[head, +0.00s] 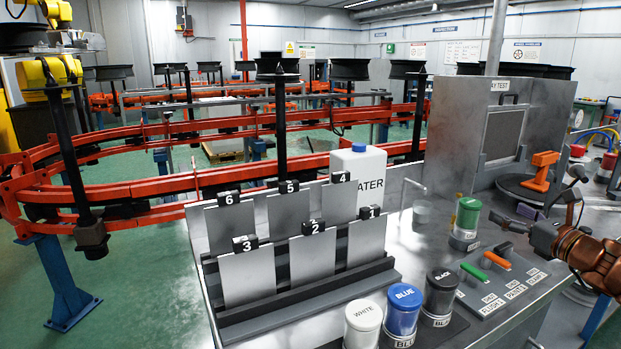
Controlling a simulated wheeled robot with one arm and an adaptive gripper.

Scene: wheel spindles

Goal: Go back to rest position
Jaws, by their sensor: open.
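My gripper (572,188) is at the right edge, at the end of my copper-coloured arm, above the right part of the metal workbench (415,190). Its dark fingers point up and away and are apart, with nothing seen between them. An orange tool-like object (541,170) stands on a dark round plate behind the gripper. Part of the arm runs out of the picture at the right.
A rack (300,310) holds grey panels numbered 1 to 6. White (363,322), blue (403,312), black (440,292) and green-lidded (466,220) pots stand near a control panel (500,275). A water container (358,170) is behind. An orange rail conveyor (130,215) carries spindles.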

